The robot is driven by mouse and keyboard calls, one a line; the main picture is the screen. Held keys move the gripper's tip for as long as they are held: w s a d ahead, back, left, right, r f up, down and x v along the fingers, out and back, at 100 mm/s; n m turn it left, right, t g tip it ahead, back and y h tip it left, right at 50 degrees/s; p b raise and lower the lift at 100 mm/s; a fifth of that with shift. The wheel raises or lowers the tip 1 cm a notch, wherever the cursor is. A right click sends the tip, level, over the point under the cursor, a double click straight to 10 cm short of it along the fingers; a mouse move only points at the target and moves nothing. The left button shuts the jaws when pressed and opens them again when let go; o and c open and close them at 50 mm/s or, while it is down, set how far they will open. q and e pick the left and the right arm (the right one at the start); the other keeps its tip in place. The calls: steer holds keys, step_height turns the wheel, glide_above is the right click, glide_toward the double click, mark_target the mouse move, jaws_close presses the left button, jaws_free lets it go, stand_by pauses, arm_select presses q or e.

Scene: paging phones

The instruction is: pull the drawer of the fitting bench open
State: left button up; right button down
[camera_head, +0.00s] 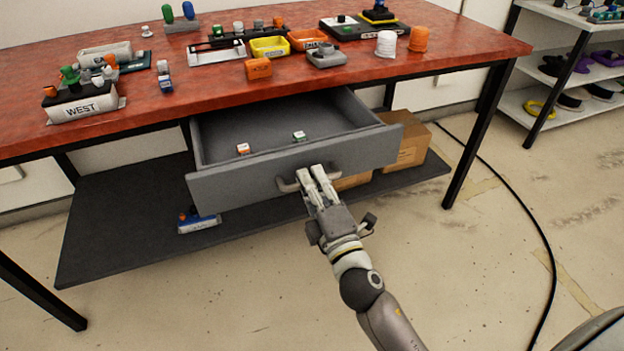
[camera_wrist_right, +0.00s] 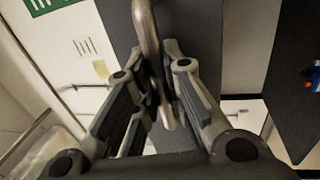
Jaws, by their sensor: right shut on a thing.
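The grey drawer (camera_head: 230,181) of the fitting bench (camera_head: 190,88) stands out from under the red top, with its inside in view. Two small parts, one orange and white (camera_head: 243,149) and one green and white (camera_head: 299,136), lie in it. My right gripper (camera_head: 318,174) is at the drawer front, shut on the metal handle (camera_head: 287,186). In the right wrist view the handle (camera_wrist_right: 148,40) runs down between the two fingers (camera_wrist_right: 165,95). The fingers hide part of the handle in the head view. My left gripper is not in view.
The bench top holds a box marked WEST (camera_head: 85,108), yellow (camera_head: 270,47) and orange trays, and several small parts. A lower shelf (camera_head: 130,220) and cardboard box (camera_head: 408,150) are beneath. A black cable (camera_head: 520,205) crosses the floor at right. Floor before the drawer is clear apart from my arm.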

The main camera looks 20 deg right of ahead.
steer(key=c, duration=1.5)
jaws_free()
steer(key=s, duration=0.2)
steer(key=s+f, duration=0.1)
steer(key=s, duration=0.4)
steer(key=shift+s+d+f, duration=0.1)
steer(key=shift+s+f, duration=0.1)
steer(key=shift+f, duration=0.05)
